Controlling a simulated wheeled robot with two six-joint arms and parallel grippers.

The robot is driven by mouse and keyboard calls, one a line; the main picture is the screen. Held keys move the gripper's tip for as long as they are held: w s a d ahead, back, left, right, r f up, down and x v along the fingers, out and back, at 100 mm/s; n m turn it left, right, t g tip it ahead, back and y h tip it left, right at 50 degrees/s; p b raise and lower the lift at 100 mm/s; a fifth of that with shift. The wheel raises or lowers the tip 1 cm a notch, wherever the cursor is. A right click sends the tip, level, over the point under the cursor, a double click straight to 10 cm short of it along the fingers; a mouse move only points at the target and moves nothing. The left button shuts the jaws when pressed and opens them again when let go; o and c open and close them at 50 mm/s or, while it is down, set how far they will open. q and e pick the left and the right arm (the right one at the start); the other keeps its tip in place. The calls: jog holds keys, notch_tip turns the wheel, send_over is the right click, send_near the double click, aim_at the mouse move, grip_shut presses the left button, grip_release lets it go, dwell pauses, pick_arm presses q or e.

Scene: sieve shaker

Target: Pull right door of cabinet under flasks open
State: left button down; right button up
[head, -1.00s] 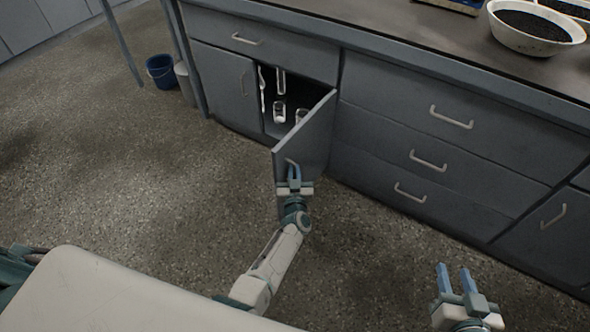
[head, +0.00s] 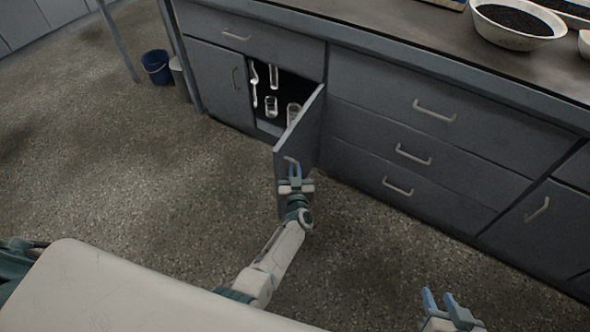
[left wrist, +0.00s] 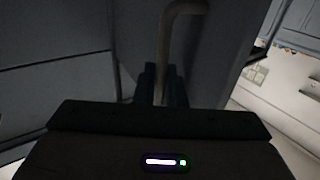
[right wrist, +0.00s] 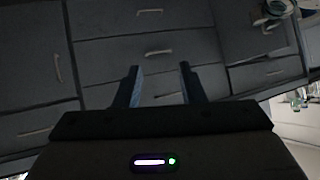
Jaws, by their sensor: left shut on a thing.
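The right cabinet door (head: 305,128) stands open, swung out from the counter front. Behind it the dark compartment (head: 290,85) shows several pieces of clear glassware (head: 271,105). My left gripper (head: 291,170) is shut on the door handle (head: 292,161) near the door's free edge. In the left wrist view the handle (left wrist: 178,35) runs down between the fingers (left wrist: 162,85). My right gripper (head: 438,300) is open and empty above the floor at the lower right. In the right wrist view its fingers (right wrist: 158,85) stand apart with nothing between them.
The left door (head: 215,80) is closed. Closed drawers (head: 430,110) stand to the right of the open compartment. Bowls of dark grains (head: 515,25) stand on the countertop (head: 400,40). A blue bucket (head: 157,67) is on the floor at the back left. The floor before the cabinet is clear.

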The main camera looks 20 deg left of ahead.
pick_arm(q)
jog(key=shift+s+f, duration=0.3)
jog(key=shift+f, duration=0.1)
jog(key=c, duration=1.7)
grip_release()
jog(key=shift+o, duration=0.9)
jog(key=shift+s+r, duration=0.1)
jog(key=shift+r, duration=0.1)
pick_arm(e)
jog(key=shift+s, duration=0.15)
